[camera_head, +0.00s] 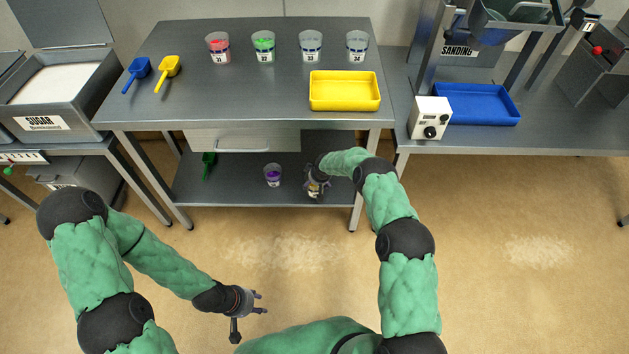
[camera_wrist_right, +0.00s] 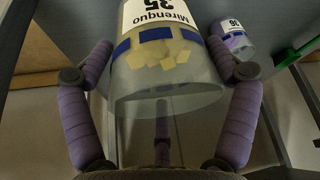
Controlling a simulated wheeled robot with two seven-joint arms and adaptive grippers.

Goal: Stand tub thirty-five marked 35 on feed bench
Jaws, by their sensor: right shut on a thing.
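Tub 35 (camera_wrist_right: 168,85) is a clear cup with a white and blue label reading "Mirenquo 35" and pale yellow cubes inside. My right gripper (camera_wrist_right: 160,85) is shut on it, one purple-grey finger on each side. In the head view the right gripper (camera_head: 315,186) is at the right part of the lower shelf (camera_head: 225,190), under the steel bench (camera_head: 240,90); it mostly hides the tub there. I cannot tell whether the tub touches the shelf. My left gripper (camera_head: 252,303) is open and empty above the floor. No bench is visibly labelled as the feed bench.
A purple-filled tub (camera_head: 272,175) stands left of tub 35, beyond it a green scoop (camera_head: 208,164). On the bench top are several tubs along the back, a yellow tray (camera_head: 345,90) and two scoops; its middle is clear. The right bench holds a blue tray (camera_head: 477,104).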

